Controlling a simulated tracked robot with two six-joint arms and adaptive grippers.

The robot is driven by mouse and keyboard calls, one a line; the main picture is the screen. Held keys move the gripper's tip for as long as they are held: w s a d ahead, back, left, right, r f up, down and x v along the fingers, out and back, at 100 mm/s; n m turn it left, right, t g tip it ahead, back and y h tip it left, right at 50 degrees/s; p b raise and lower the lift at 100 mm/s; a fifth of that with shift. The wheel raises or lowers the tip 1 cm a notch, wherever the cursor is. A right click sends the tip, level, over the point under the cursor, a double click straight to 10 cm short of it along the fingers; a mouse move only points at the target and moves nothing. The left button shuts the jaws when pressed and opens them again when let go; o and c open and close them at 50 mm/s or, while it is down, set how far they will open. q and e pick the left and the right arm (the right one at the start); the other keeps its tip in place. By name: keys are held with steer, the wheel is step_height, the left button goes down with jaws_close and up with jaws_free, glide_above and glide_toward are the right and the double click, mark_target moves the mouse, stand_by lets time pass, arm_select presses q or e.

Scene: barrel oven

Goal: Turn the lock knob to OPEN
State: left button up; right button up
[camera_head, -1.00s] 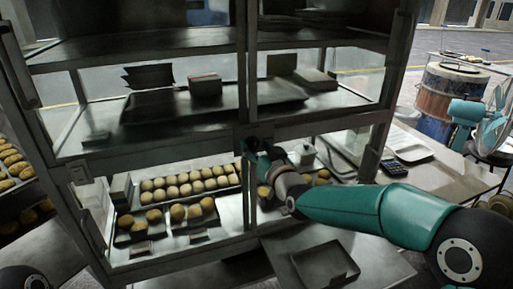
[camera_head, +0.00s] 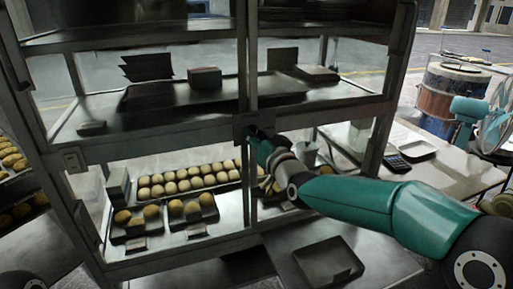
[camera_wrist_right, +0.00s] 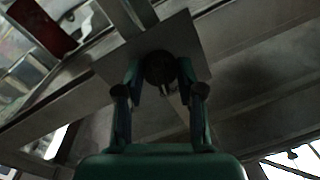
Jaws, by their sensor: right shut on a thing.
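The lock knob (camera_wrist_right: 160,67) is a small dark round knob on a square metal plate (camera_wrist_right: 192,38), seen in the right wrist view. In the head view the plate (camera_head: 241,126) sits on the cabinet's middle crossbar, and the knob is hidden behind my gripper. My right gripper (camera_wrist_right: 160,76) is shut on the knob, one finger on each side. In the head view the right gripper (camera_head: 256,135) reaches the plate from the lower right. No OPEN marking is readable. My left gripper is not in view.
The glass-fronted cabinet has shelves with boxes (camera_head: 204,77) and trays of buns (camera_head: 187,180). An empty dark tray (camera_head: 328,262) lies below my right arm. A side table with a calculator (camera_head: 397,164), a barrel (camera_head: 446,95) and a fan (camera_head: 497,115) stand at right.

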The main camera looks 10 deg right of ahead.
steer(key=shift+f+m+t+h+b, duration=0.1)
steer(key=shift+m+t+h+b, duration=0.2)
steer(key=shift+m+b, duration=3.3)
steer(key=shift+f+m+t+h+b, duration=0.15)
steer(key=shift+m+h+b, duration=0.25)
steer(key=shift+m+b, duration=3.2)
steer(key=shift+m+p, duration=0.8)
steer(key=shift+m, duration=0.1)
steer(key=o, duration=1.1)
steer(key=shift+w, duration=0.1)
steer(key=shift+o, duration=0.2)
steer(key=shift+r, duration=0.1)
